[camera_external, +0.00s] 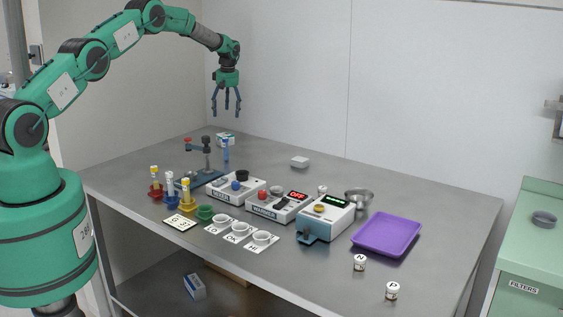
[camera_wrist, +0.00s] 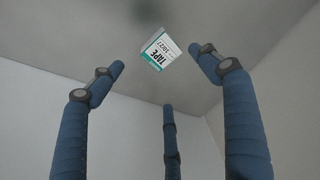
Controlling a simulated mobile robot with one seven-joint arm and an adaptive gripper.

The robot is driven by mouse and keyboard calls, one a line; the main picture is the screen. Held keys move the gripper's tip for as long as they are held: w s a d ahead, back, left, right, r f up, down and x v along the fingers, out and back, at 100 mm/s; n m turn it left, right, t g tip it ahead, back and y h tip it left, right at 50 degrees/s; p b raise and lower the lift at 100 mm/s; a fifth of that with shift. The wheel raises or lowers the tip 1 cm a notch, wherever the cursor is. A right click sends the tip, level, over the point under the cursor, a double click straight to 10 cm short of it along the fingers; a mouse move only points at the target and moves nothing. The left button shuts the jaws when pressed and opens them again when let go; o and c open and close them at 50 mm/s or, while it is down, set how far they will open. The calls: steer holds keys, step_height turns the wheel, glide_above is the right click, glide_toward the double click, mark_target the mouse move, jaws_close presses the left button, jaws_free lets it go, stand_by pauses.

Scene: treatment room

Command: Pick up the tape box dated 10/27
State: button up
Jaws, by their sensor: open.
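The tape box (camera_wrist: 161,49) is a small white box with a teal band, printed "TAPE" and "10/27", upside down in the wrist view. In the external view a small white and teal box (camera_external: 225,139) sits at the back left of the table, and it appears to be the same one. My three-fingered gripper (camera_external: 226,108) is open and empty, hanging fingers down above that corner. In the wrist view the box shows beyond my spread fingers (camera_wrist: 158,72), touching none of them.
A stand (camera_external: 206,155) with a blue tube (camera_external: 226,151) is close in front of the box. Several devices, cups and a purple tray (camera_external: 386,233) fill the front. A white block (camera_external: 300,162) lies at the back. Another box (camera_external: 194,286) lies on the lower shelf.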

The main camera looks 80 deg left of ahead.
mark_target(225, 134)
steer(key=shift+f, duration=0.15)
steer(key=shift+s+a+f, duration=0.1)
steer(key=shift+a+f, duration=0.1)
steer(key=shift+f, duration=1.15)
steer(key=shift+s+a+f, duration=0.1)
steer(key=shift+a+f, duration=0.05)
steer(key=shift+f, duration=1.25)
steer(key=shift+s+a+f, duration=0.1)
steer(key=shift+a+f, duration=0.1)
steer(key=shift+f, duration=1.15)
steer(key=shift+f, duration=0.1)
steer(key=shift+s+a+f+b, duration=0.15)
steer(key=shift+a+f+b, duration=0.05)
steer(key=shift+f, duration=1.05)
steer(key=shift+s+a+f+b, duration=0.1)
steer(key=shift+a+f+b, duration=0.1)
steer(key=shift+f, duration=1.05)
steer(key=c, duration=1.3)
